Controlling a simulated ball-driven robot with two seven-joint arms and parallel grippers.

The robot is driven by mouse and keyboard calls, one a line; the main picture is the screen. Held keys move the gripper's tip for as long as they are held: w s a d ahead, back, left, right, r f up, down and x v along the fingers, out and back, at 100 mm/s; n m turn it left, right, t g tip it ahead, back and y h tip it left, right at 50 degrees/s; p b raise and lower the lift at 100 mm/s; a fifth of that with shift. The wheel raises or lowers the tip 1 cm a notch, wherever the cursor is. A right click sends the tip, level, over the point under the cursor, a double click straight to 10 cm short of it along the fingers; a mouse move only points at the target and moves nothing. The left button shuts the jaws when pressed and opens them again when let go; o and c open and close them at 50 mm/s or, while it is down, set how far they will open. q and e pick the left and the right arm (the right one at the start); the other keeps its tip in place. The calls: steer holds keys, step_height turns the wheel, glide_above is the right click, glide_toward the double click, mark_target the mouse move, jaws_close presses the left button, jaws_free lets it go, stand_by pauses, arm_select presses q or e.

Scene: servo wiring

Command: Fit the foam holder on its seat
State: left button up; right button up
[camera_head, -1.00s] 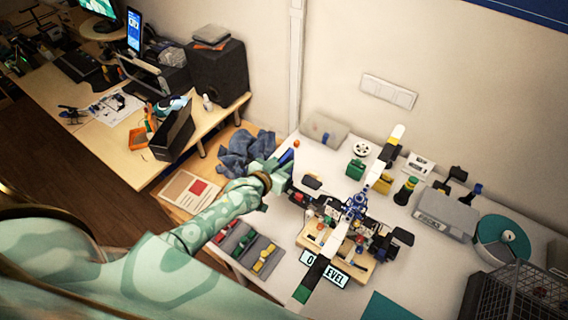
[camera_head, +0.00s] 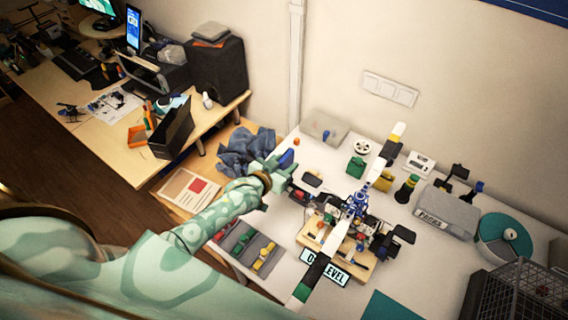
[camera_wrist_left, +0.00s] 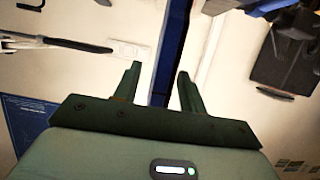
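My left gripper (camera_head: 281,163) is at the left rear of the white table, near its edge. In the left wrist view its two green fingers (camera_wrist_left: 160,72) stand apart. A long blue piece (camera_wrist_left: 171,50) shows between them, with a gap on each side; I cannot tell whether it is between the fingers or beyond them. A small blue patch (camera_head: 286,158) also shows at the gripper in the head view. I cannot identify the foam holder or its seat for certain. A wooden stand (camera_head: 345,262) carries a mechanism (camera_head: 357,207) with a long white, black and yellow beam. My right gripper is not in view.
A grey tray (camera_head: 226,243) with coloured pieces lies left of the stand. A labelled grey box (camera_head: 455,212), a teal-topped spool (camera_head: 507,240) and a wire basket (camera_head: 515,290) stand at the right. Blue cloth (camera_head: 240,150) lies beside the table's left edge.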

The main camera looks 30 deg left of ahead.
arm_select(q)
steer(key=p+v, duration=0.1)
steer(key=v, duration=1.5)
steer(key=shift+s+p, duration=0.15)
steer(key=shift+p, duration=0.25)
